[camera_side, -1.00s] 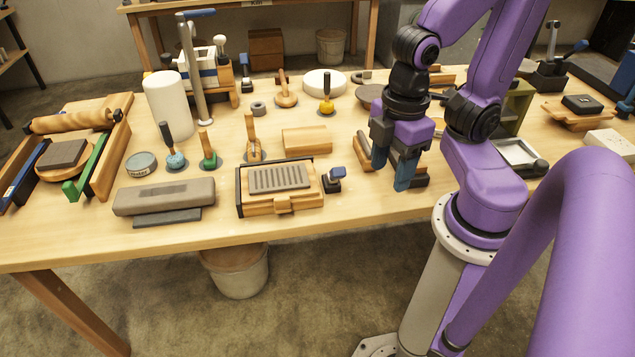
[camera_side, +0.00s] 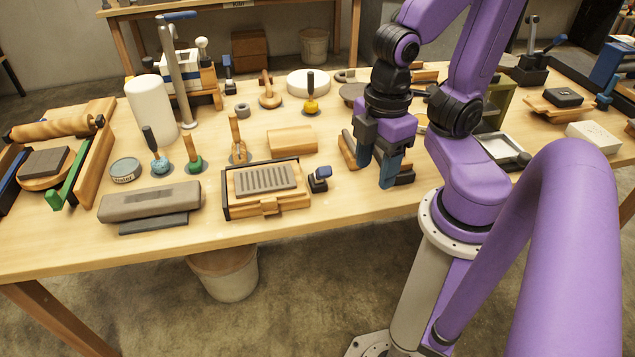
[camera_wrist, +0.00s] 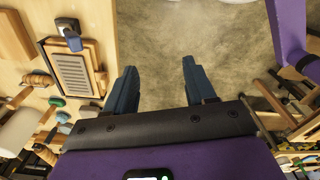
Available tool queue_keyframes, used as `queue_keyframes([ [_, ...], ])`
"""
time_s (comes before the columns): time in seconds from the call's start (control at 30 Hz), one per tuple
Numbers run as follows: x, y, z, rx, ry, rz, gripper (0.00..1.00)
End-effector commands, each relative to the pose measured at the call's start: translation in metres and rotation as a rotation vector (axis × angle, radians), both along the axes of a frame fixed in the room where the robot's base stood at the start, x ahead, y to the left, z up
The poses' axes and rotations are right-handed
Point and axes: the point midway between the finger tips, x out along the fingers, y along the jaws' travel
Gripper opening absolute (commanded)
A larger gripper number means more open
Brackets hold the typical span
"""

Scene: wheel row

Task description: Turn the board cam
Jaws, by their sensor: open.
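A wooden board with a dark slotted plate (camera_side: 267,180) lies near the table's front edge. A small dark block with a blue lever top (camera_side: 319,177), which looks like the board cam, stands just right of the board. Both show at the upper left of the wrist view, the board (camera_wrist: 77,78) below the blue-topped block (camera_wrist: 69,31). My gripper (camera_side: 377,172) is open and empty, pointing down to the right of the cam and apart from it. In the wrist view my gripper (camera_wrist: 160,70) has bare floor between its blue fingers.
A wooden block (camera_side: 292,140) lies behind the board, and a long grey block (camera_side: 150,200) lies to its left. Several upright-handled tools stand behind, including a green-based one (camera_side: 194,155). Wooden and dark pieces (camera_side: 348,150) lie close behind my fingers.

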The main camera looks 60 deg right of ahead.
Motion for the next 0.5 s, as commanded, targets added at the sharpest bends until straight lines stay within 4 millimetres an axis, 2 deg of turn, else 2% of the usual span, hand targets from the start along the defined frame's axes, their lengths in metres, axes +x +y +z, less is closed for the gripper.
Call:
queue_keyframes([
  [0.17,0.000,0.000,0.000,0.000,0.000,0.000,0.55],
  [0.23,0.000,0.000,0.000,0.000,0.000,-0.001,0.67],
  [0.37,0.006,-0.001,-0.001,-0.005,0.011,-0.050,0.67],
  [0.5,0.024,-0.004,-0.002,-0.016,0.044,-0.206,0.67],
])
